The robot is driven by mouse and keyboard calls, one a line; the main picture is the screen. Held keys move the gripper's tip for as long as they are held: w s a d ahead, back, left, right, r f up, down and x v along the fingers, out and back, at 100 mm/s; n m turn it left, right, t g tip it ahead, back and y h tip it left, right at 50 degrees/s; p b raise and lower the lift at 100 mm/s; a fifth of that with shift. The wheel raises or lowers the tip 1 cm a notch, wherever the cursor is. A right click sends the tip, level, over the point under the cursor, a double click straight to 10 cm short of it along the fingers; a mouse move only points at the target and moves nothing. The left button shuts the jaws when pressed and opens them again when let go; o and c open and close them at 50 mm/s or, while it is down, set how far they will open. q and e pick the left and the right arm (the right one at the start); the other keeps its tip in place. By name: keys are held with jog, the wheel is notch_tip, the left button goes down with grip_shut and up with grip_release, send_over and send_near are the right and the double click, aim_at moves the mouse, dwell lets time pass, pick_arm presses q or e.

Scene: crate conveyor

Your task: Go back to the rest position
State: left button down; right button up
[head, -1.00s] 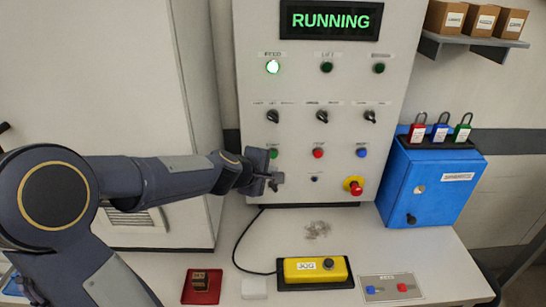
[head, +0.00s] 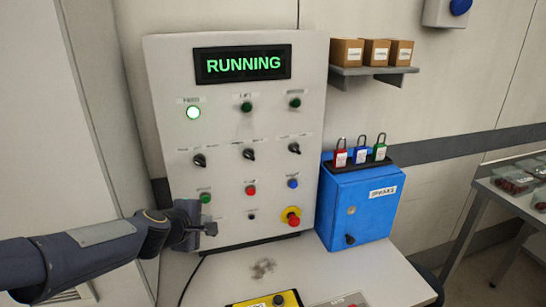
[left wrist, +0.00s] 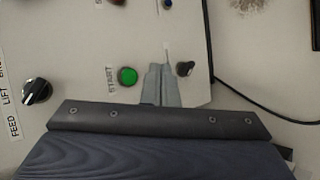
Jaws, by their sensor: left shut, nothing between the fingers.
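My left gripper (head: 212,229) is in front of the lower left part of the grey control panel (head: 225,165), close to the green START button (head: 205,198). Its fingers are shut with nothing between them. In the left wrist view the shut fingertips (left wrist: 162,70) lie between the green button (left wrist: 127,76) and a small black knob (left wrist: 185,68); I cannot tell whether they touch the panel. My right gripper is not in view.
A red emergency knob (head: 291,216) sits low on the panel. A blue box (head: 362,205) with several padlocks stands to its right. A yellow pendant (head: 265,301) lies on the table (head: 340,270) below. A side table (head: 490,190) with containers is at the far right.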

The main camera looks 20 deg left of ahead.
pick_arm(q)
jog(key=s+d+r+m+h+p, duration=0.2)
jog(key=s+d+r+m, duration=0.2)
jog(key=s+d+m, duration=0.15)
jog(key=s+d+f+m+g+p, duration=0.1)
jog(key=s+d+m+g, duration=0.2)
jog(key=s, duration=0.7)
jog(key=s+d+f+m+g+h+p, duration=0.1)
jog(key=s+d+f+m+g, duration=0.1)
jog(key=s+m, duration=0.6)
jog(key=s, duration=0.3)
jog(key=shift+s+d+g, duration=0.15)
jog(key=shift+d+g, duration=0.25)
jog(key=shift+m, duration=0.25)
